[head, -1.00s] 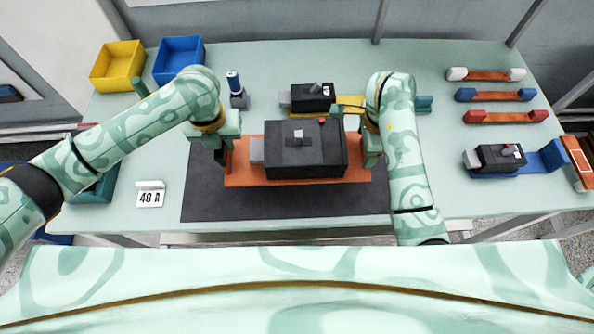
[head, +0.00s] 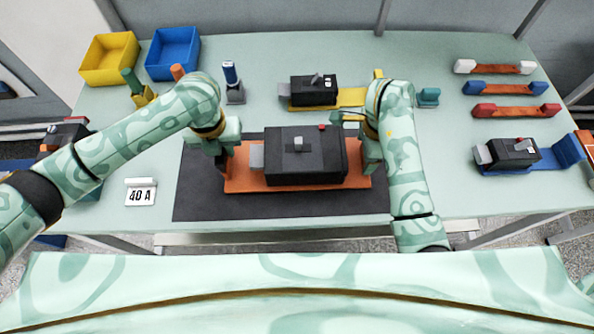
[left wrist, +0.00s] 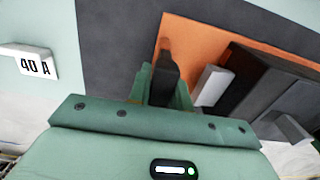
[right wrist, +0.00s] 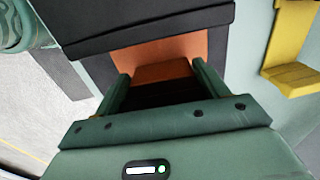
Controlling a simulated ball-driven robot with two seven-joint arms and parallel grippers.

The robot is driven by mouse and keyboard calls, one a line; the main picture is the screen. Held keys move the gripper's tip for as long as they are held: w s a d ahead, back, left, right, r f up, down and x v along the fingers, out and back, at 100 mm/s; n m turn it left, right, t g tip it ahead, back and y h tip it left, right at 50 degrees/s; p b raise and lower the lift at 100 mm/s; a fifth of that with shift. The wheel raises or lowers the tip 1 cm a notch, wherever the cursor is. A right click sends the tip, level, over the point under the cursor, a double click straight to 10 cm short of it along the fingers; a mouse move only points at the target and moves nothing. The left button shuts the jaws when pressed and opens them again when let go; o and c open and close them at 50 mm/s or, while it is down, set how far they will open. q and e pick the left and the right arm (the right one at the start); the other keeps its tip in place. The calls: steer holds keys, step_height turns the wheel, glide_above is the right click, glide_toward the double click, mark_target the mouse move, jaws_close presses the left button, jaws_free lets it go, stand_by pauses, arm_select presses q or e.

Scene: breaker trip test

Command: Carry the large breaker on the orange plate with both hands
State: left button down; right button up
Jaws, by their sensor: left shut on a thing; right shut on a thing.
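The large dark grey breaker (head: 305,165) sits upright on the orange plate (head: 250,183), with a light toggle on top and a red button near its far right corner. My left gripper (head: 222,158) is shut on the plate's left-end handle, a dark upright bar (left wrist: 164,62) between its fingers. My right gripper (head: 369,156) is shut at the plate's right end; the right wrist view shows the orange plate (right wrist: 160,72) by its fingers, with its handle dark and partly hidden. The plate is over the dark mat (head: 280,208); I cannot tell whether it touches.
Behind stands a smaller breaker (head: 313,90) on a yellow plate (head: 352,97). A 40 A sign (head: 140,192) is left of the mat. Yellow (head: 108,60) and blue (head: 172,54) bins are back left. Another breaker (head: 512,152) on a blue plate (head: 566,150) is at right.

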arm_select(q)
steer(key=shift+w+a+f+b, duration=0.2)
steer(key=shift+f+b, duration=0.1)
steer(key=shift+f, duration=0.2)
arm_select(e)
steer(key=shift+d+f, duration=0.1)
steer(key=shift+f, duration=0.45)
arm_select(q)
steer(key=c, duration=1.6)
jaws_free()
steer(key=shift+f, duration=0.15)
arm_select(e)
steer(key=o, duration=1.7)
steer(key=shift+f, duration=0.15)
arm_select(q)
steer(key=o, duration=0.3)
steer(key=shift+s, duration=0.1)
arm_select(e)
steer(key=o, duration=0.3)
arm_select(q)
steer(key=shift+s+d, duration=0.1)
arm_select(e)
steer(key=shift+s+r, duration=0.1)
steer(key=shift+r, duration=0.1)
arm_select(q)
steer(key=shift+r, duration=0.2)
